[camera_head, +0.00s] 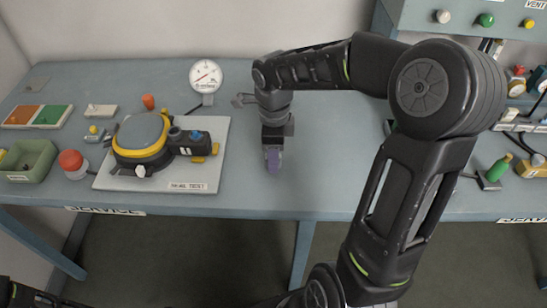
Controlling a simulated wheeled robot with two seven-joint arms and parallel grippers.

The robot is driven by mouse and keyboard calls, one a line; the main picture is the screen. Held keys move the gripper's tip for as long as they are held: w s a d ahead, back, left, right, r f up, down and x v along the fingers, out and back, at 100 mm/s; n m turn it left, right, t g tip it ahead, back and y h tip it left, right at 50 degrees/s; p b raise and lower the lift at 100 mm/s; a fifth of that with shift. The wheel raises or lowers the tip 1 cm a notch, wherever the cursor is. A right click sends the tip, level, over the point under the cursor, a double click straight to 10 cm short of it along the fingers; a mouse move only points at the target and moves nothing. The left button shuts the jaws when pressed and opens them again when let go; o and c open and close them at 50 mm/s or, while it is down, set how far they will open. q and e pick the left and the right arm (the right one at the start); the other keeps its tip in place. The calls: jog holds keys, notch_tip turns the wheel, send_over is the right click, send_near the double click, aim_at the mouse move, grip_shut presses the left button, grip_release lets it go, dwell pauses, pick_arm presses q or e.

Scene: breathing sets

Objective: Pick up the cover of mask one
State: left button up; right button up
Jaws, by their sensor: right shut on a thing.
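A mask-like device (138,155) with a yellow rim and a grey rounded top (140,130) lies on a white board (110,181) at the left of the bench. I cannot tell whether this is mask one or whether the grey top is its cover. My right gripper (273,158) points down over the bench to the right of the board. It is shut on a small purple-grey thing (273,163), mostly hidden by the gripper, so I cannot tell what it is. My left gripper is out of view.
A round dial gauge (206,76) stands behind the board. A red knob (71,160), a green bin (28,160) and an orange-green tray (38,116) sit at the left of the bench (325,185). The bench middle is mostly clear.

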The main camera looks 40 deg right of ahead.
notch_tip(320, 180, up, 9)
jog(key=shift+f, duration=0.1)
dwell(1.4)
